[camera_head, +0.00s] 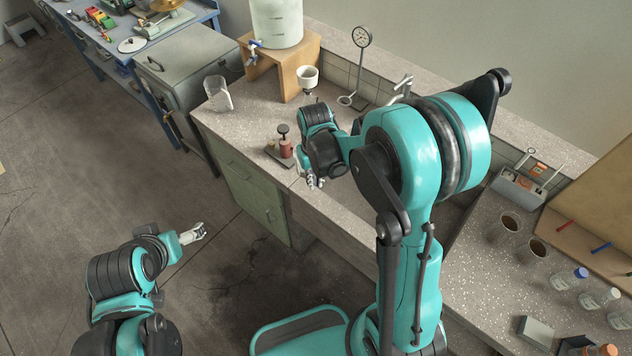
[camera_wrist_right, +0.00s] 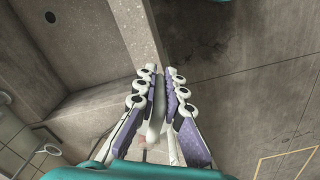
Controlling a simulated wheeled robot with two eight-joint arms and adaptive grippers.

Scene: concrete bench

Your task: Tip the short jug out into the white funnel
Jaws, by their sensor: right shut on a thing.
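The white funnel (camera_head: 307,76) stands upright at the back of the bench, beside the wooden stand. A pale jug (camera_head: 217,94) stands at the bench's left end, apart from both grippers; I cannot tell if it is the short one. My right gripper (camera_head: 313,182) is over the bench's front edge, in front of the funnel. In the right wrist view, its fingers (camera_wrist_right: 158,80) are shut on a thin pale grey thing (camera_wrist_right: 157,112); the rest of it is mostly hidden. My left gripper (camera_head: 198,232) hangs over the floor, away from the bench; its jaws are too small to read.
A wooden stand (camera_head: 287,72) carries a white tank (camera_head: 277,22) with a blue tap. A red item with a black knob (camera_head: 285,146) stands left of my right gripper. Brown cups (camera_head: 508,223) and bottles are at the right.

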